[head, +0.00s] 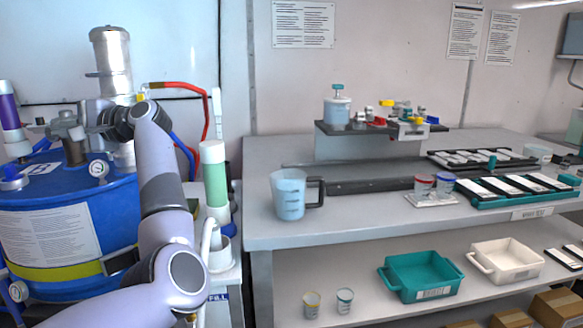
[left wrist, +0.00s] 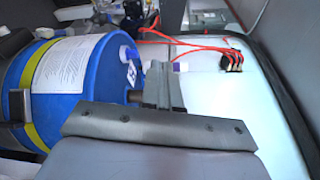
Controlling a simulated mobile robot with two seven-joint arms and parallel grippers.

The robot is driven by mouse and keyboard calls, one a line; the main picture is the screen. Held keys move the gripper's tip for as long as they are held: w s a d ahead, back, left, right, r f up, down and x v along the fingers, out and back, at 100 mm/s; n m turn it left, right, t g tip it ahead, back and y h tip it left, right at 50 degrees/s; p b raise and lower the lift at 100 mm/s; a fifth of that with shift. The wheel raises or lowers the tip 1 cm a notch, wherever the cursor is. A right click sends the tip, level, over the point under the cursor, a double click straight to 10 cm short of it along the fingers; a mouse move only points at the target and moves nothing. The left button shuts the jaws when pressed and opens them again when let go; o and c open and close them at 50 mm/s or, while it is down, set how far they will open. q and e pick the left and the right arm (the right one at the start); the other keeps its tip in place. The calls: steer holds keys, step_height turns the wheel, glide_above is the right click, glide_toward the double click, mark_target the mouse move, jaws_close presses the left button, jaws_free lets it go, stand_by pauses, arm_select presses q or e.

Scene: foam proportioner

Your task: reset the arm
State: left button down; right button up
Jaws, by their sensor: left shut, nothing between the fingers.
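My left arm (head: 160,185) rises from the bottom of the head view and bends left at the wrist, over the blue drum (head: 125,215). My left gripper (head: 78,128) points left above the drum's top, near its fittings. In the left wrist view the gripper's fingers (left wrist: 162,88) are together with nothing held. The blue drum (left wrist: 85,75) lies to their left in that view. Whether the fingertips touch a fitting is unclear. My right gripper is in neither view.
A silver cylinder (head: 111,60) stands behind my wrist, with a red hose (head: 207,115) beside it. A green-and-white cylinder (head: 215,175) is right of my forearm. The bench at right holds a measuring jug (head: 289,195); the shelf below holds a teal bin (head: 420,278).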

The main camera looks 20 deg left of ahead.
arm_select(q)
steer(key=w+d+f+m+t+y+p, duration=0.1)
steer(key=w+d+m+t+y, duration=0.4)
steer(key=m, duration=0.7)
steer(key=d+f+m+t+y+p, duration=0.15)
steer(key=d+m+t+y, duration=0.35)
steer(key=m, duration=0.6)
steer(key=w+d+f+m+t+h+p, duration=0.1)
steer(key=w+d+f+m+t+h, duration=0.1)
steer(key=d+f+m+t+h, duration=0.9)
steer(key=w+d+f+m+t+h+p, duration=0.1)
steer(key=f+m+t+h, duration=0.4)
steer(key=m, duration=1.2)
steer(key=s+d+f+m+g+h+p, duration=0.1)
steer(key=s+d+f+m+g+h, duration=0.1)
steer(key=s+d+f+m+h, duration=0.4)
steer(key=s+d+f+m+g+h+p, duration=0.1)
steer(key=s+d+f+m+g+h, duration=0.1)
steer(key=d+f+m+h, duration=0.45)
steer(key=s+d+f+m+g+p, duration=0.1)
steer(key=s+d+f+m+g, duration=0.2)
steer(key=s+f+m, duration=0.2)
steer(key=s+d+f+m+g, duration=0.3)
steer(key=s+f, duration=0.5)
steer(key=s, duration=0.4)
steer(key=m+g, duration=0.1)
steer(key=m, duration=0.1)
steer(key=shift+s+d+m+p, duration=0.15)
steer(key=shift+d+m+p, duration=0.2)
steer(key=shift+p, duration=0.05)
